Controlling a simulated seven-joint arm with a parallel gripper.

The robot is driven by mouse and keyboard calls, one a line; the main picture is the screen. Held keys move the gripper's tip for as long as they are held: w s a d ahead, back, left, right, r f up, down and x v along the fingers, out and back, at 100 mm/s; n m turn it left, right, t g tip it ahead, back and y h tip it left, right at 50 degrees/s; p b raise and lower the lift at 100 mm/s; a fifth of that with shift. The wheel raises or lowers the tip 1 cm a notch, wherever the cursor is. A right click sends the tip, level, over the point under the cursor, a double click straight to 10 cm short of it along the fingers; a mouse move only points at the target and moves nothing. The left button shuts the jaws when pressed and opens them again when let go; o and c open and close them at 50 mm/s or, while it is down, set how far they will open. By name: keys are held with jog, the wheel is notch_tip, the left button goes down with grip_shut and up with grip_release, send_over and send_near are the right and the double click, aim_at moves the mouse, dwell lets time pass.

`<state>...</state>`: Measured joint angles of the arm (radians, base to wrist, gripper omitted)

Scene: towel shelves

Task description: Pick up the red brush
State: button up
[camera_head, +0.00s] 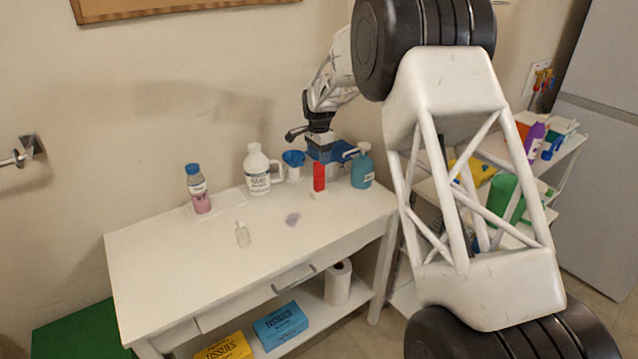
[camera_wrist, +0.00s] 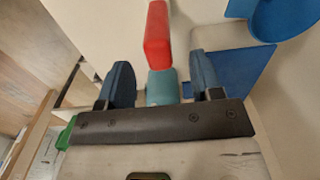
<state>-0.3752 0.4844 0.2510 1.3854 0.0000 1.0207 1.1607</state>
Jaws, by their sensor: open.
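The red brush (camera_head: 319,177) stands upright near the back right of the white table, with a pale lower end. My gripper (camera_head: 331,153) is just above and behind it, its blue fingers close to the brush's top. In the wrist view, the red part (camera_wrist: 157,38) lies beyond the gap between my two open fingers (camera_wrist: 161,65). A teal piece (camera_wrist: 162,88) shows below the red part, between the fingers. I cannot tell whether it belongs to the brush or is the teal bottle. No grip on the brush shows.
A teal bottle (camera_head: 362,168) stands close right of my gripper. A blue cup-like piece (camera_head: 293,159) and a white jug (camera_head: 257,170) stand to the left. The table's front is mostly clear.

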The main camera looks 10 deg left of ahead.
aim_at(319, 170)
jog(key=shift+f, duration=0.6)
jog(key=shift+f, duration=2.6)
jog(key=c, duration=1)
jog(key=shift+r, duration=0.15)
